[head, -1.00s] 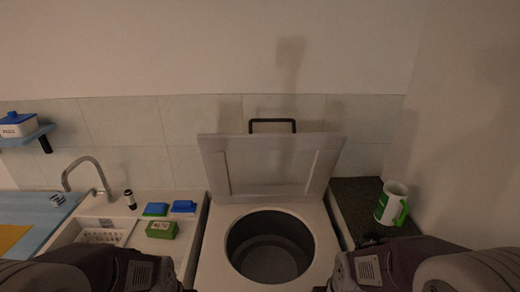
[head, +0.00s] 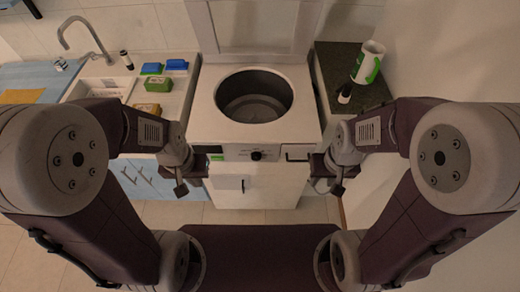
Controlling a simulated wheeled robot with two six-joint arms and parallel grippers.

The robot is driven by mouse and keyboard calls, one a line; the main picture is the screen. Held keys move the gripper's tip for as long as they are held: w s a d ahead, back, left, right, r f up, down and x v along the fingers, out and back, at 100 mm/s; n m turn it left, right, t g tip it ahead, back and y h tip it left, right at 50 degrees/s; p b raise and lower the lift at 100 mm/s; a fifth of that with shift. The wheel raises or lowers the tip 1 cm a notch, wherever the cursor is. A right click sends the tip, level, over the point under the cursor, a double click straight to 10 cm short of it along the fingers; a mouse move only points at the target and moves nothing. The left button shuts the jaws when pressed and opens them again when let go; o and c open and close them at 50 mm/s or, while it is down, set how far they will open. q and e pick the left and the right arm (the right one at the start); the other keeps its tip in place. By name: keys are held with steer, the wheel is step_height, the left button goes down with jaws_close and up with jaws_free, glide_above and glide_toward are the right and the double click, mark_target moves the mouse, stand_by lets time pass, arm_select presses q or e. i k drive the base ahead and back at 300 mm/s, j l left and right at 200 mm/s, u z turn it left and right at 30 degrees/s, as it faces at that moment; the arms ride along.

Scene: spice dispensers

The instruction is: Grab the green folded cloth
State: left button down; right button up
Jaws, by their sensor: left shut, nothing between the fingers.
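No clearly folded green cloth stands out. A small green patch (head: 215,157) shows on the machine's front, partly behind my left arm. My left gripper (head: 181,190) is shut and empty, in front of the counter and below the green block. My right gripper (head: 338,190) hangs in front of the machine's right side; its jaws are too small to read.
The machine (head: 205,105) has an open round tub (head: 253,97) and a raised lid. A green-and-white jug (head: 369,62) and dark bottle (head: 345,93) stand on the right counter. Open floor (head: 265,215) lies in front.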

mark_target(153, 83)
steer(key=i+j+u, duration=0.1)
steer(key=u, duration=0.3)
steer(key=i+u, duration=0.2)
steer(key=u, duration=0.25)
steer(key=i+u, duration=0.2)
steer(key=u, duration=0.2)
steer(key=i+l+u, duration=0.15)
steer(key=u, duration=0.25)
steer(key=i+l+u, duration=0.1)
steer(key=u, duration=0.35)
